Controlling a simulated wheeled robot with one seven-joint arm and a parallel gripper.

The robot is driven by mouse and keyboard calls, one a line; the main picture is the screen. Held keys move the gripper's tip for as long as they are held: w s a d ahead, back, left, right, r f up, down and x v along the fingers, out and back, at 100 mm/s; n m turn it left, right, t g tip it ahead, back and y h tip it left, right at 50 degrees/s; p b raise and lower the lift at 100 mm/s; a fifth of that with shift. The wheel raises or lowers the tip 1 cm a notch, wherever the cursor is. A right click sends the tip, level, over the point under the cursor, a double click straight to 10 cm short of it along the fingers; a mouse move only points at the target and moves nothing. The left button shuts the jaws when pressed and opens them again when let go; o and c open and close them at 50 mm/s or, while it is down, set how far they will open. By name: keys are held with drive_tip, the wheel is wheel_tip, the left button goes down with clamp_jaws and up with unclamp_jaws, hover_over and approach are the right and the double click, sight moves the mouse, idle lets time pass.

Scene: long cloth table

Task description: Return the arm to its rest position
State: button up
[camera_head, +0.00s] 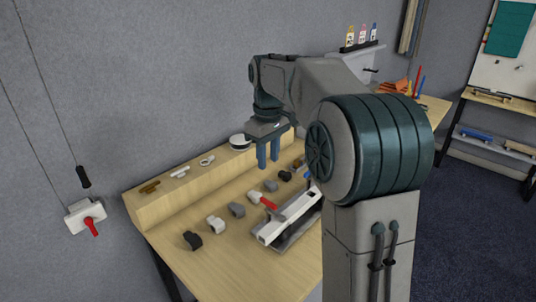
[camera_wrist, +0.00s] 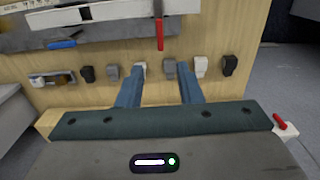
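My gripper (camera_head: 268,154) hangs from my raised arm over the back part of the wooden table (camera_head: 215,262) in the head view, fingers pointing down. In the wrist view its two blue fingers (camera_wrist: 160,70) are well apart with nothing held between them. A white block and a grey block (camera_wrist: 169,69) lie on the table beyond the fingertips. My arm stretches across the middle of the head view and hides part of the table.
A row of small black, white and grey blocks (camera_head: 216,224) lies on the table. Beside it is a white and grey fixture (camera_head: 272,231) with a red handle (camera_head: 268,203). A raised wooden ledge (camera_head: 170,203) carries small parts. A wall switch box (camera_head: 84,213) is at left.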

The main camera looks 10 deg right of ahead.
idle(0.4)
drive_tip(key=s+f+m+t, duration=0.1)
drive_tip(key=s+f+m, duration=0.2)
drive_tip(key=s, duration=1)
drive_tip(key=s+f+m+t, duration=0.2)
drive_tip(key=s+f+m, duration=0.2)
drive_tip(key=s, duration=0.8)
drive_tip(key=shift+s+a+f, duration=0.2)
drive_tip(key=shift+s+f, duration=0.15)
drive_tip(key=shift+f, duration=0.55)
drive_tip(key=shift+o, duration=0.4)
